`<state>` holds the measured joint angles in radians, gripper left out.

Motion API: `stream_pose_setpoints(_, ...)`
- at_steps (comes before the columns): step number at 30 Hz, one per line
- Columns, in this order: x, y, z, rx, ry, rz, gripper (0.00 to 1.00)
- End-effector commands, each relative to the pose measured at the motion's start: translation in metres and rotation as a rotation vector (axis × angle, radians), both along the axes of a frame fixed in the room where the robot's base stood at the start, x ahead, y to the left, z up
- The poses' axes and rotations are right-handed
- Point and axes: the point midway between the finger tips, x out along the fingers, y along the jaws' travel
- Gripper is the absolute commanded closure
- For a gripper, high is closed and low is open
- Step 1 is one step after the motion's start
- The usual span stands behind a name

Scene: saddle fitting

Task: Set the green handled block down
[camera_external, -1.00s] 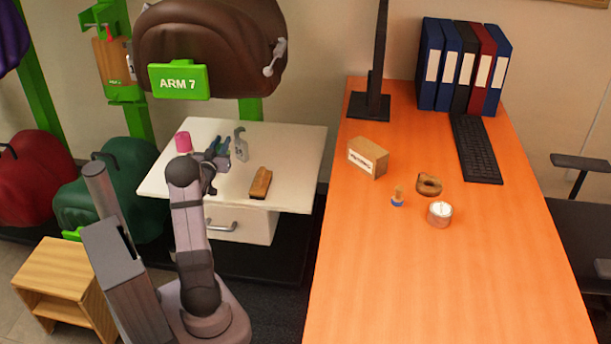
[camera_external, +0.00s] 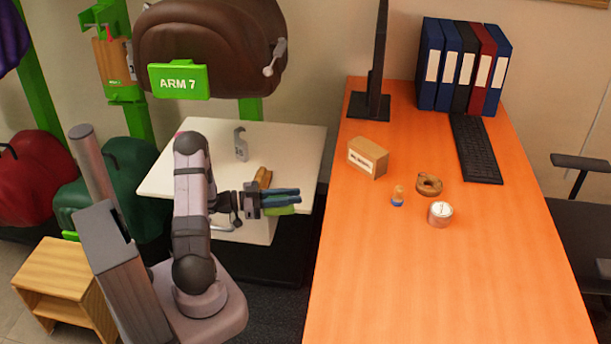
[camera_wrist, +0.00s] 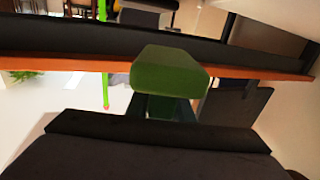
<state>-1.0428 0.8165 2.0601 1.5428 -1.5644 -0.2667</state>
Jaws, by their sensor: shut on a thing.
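The green handled block (camera_wrist: 170,75) shows close up in the wrist view, between the dark jaws. In the external view only a bit of green (camera_external: 281,210) shows at the jaws. My gripper (camera_external: 282,199) is shut on it and reaches to the right, in front of the right part of the white table (camera_external: 295,150). The block is in the jaws, at the gap between the white table and the orange desk. Its underside is hidden.
The orange desk (camera_external: 400,280) has a wide clear front. On it are a cardboard box (camera_external: 367,157), a donut (camera_external: 429,184), a small blue-based item (camera_external: 398,196) and a white-topped tin (camera_external: 440,213). A brown block (camera_external: 263,177) and a grey hooked piece (camera_external: 241,144) stand on the white table.

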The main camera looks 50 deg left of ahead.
Motion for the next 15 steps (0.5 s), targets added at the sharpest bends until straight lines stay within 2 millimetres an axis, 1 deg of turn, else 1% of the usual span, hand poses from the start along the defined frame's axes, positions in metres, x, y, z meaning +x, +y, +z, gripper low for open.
stream_pose_setpoints(1,-0.003,-0.015,0.014,-0.006,0.002,-0.041,1.00)
stream_pose_setpoints(6,-0.014,-0.055,0.024,-0.006,0.002,-0.150,1.00)
stream_pose_setpoints(9,-0.019,-0.074,0.033,-0.004,0.001,-0.197,1.00)
stream_pose_setpoints(15,-0.026,-0.106,0.054,-0.003,0.001,-0.257,1.00)
